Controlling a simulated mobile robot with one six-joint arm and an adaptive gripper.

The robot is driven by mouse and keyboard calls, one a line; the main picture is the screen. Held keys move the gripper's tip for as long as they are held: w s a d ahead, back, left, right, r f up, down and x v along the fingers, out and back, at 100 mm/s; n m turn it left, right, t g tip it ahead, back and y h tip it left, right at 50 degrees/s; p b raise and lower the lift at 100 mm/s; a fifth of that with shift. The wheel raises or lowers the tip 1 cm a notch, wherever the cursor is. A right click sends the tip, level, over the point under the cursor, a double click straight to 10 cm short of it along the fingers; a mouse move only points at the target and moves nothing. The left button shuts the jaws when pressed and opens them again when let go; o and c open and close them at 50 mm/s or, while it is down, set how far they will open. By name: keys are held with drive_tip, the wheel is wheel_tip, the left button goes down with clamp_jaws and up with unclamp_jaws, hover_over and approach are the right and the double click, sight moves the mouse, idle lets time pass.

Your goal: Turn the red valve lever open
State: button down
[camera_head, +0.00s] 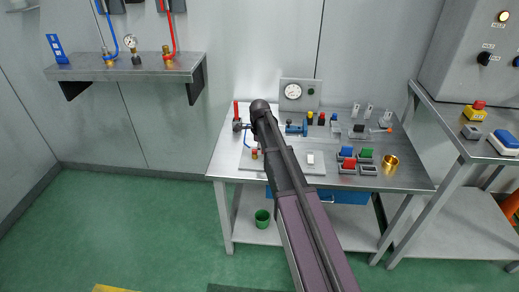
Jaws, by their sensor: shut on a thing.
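The red valve lever (236,109) stands upright at the left end of the steel workbench (222,160), above a small dark fitting. My arm reaches in from the bottom of the head view, and its dark wrist end is just right of the lever. My gripper (244,125) is at the lever's lower part, shut on it. The wrist hides much of the jaws, and their exact contact is too small to make out.
A wall shelf (130,69) with hoses hangs at left. A green bucket (262,218) sits below.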

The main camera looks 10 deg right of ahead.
drive_tip(key=c, duration=0.6)
unclamp_jaws()
drive_tip(key=shift+w+n, duration=0.1)
drive_tip(key=shift+n, duration=0.3)
